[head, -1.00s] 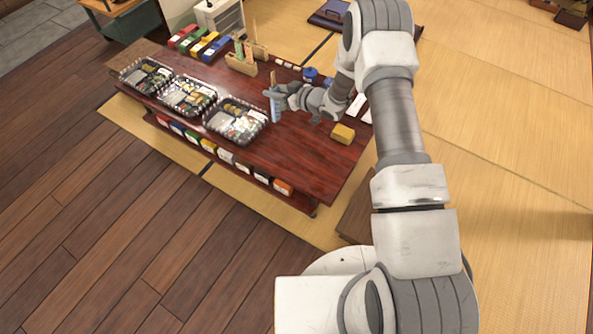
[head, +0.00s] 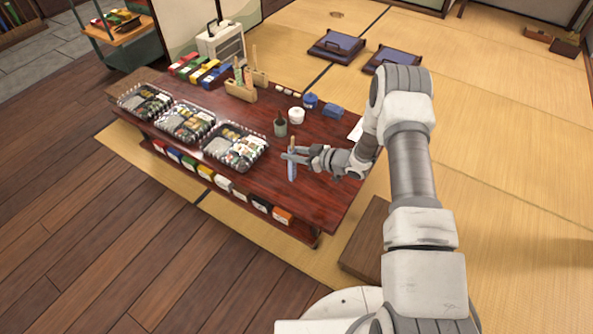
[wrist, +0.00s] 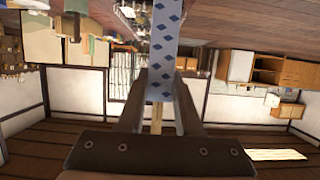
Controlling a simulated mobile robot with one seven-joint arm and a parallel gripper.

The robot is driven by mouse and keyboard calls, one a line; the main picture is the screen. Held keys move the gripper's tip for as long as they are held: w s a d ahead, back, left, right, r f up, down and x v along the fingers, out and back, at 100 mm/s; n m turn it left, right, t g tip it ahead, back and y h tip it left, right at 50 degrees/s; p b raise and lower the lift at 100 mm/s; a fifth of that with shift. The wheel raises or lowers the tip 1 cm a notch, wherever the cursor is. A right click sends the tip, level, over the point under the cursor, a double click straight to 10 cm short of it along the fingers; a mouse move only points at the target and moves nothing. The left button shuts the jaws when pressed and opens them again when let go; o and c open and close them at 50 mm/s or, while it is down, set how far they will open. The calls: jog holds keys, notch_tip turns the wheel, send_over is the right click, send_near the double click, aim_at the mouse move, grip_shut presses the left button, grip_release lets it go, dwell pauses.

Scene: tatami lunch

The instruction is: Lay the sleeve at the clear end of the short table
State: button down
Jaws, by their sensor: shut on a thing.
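The sleeve (head: 292,172) is a thin, pale blue strip, held upright. In the wrist view the sleeve (wrist: 163,50) shows dark blue diamonds, and pale wooden sticks show at its lower end. My gripper (head: 288,157) is shut on it, above the low dark red table (head: 300,205), to the right of the food trays. The jaws also show in the wrist view (wrist: 160,100). The table's right end is bare in front of my arm; my arm hides part of its far right. I cannot tell how high the sleeve's lower tip is above the tabletop.
Clear food trays (head: 236,148) stand in a row along the table's front left. A dark cup (head: 280,126), a white pot (head: 296,115) and blue containers (head: 310,101) stand behind my gripper. Coloured boxes (head: 200,70) are at the back. A brown low board (head: 365,238) lies right of the table.

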aim_at(293, 166)
jog(key=shift+s+d+f+b, duration=0.25)
jog(key=shift+f+b, duration=0.1)
jog(key=shift+f, duration=0.5)
jog(key=shift+s+d+f+b, duration=0.2)
jog(key=shift+f+b, duration=0.2)
jog(key=shift+f, duration=0.4)
jog(key=shift+s+d+f+b, duration=0.15)
jog(key=shift+s+f+b, duration=0.15)
jog(key=shift+f, duration=0.55)
jog(key=shift+f, duration=0.2)
jog(key=c, duration=0.6)
grip_release()
